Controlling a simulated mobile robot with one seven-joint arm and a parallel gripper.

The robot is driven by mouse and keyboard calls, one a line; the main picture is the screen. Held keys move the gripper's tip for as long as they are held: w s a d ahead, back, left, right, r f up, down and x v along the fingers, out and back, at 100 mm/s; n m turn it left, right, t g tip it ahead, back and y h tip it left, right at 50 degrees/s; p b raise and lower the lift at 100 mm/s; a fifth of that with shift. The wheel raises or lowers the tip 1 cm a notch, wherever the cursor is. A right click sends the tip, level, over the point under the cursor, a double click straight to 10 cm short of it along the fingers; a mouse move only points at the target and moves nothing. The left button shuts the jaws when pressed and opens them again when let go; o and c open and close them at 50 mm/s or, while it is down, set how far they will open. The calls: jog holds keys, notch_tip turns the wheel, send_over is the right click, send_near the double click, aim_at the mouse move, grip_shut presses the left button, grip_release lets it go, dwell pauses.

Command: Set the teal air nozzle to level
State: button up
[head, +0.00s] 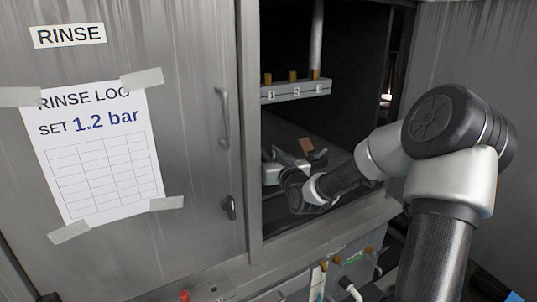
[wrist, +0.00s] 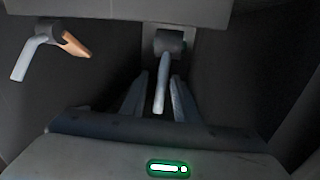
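My gripper (wrist: 158,78) is open in the wrist view, one finger on each side of a pale blue-grey nozzle (wrist: 162,88). That nozzle hangs down from a dark round joint (wrist: 170,43), and gaps show between it and the fingers. A second fitting at upper left has a pale bent tube (wrist: 32,58) and an orange-brown piece (wrist: 76,46). No clear teal shows in the dim light, so I cannot tell which is the teal nozzle. In the head view my gripper (head: 296,166) is inside the open cabinet, near a brown piece (head: 306,146).
A numbered rail (head: 296,92) with brass fittings crosses the cabinet opening above my gripper. The cabinet's side frame (head: 250,130) and lower sill (head: 325,236) bound the opening. A closed door (head: 190,60) bears a rinse log sheet (head: 98,145) reading 1.2 bar.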

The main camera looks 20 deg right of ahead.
jog(key=shift+w, duration=0.5)
jog(key=shift+c, duration=0.3)
grip_shut()
jog(key=shift+r, duration=0.1)
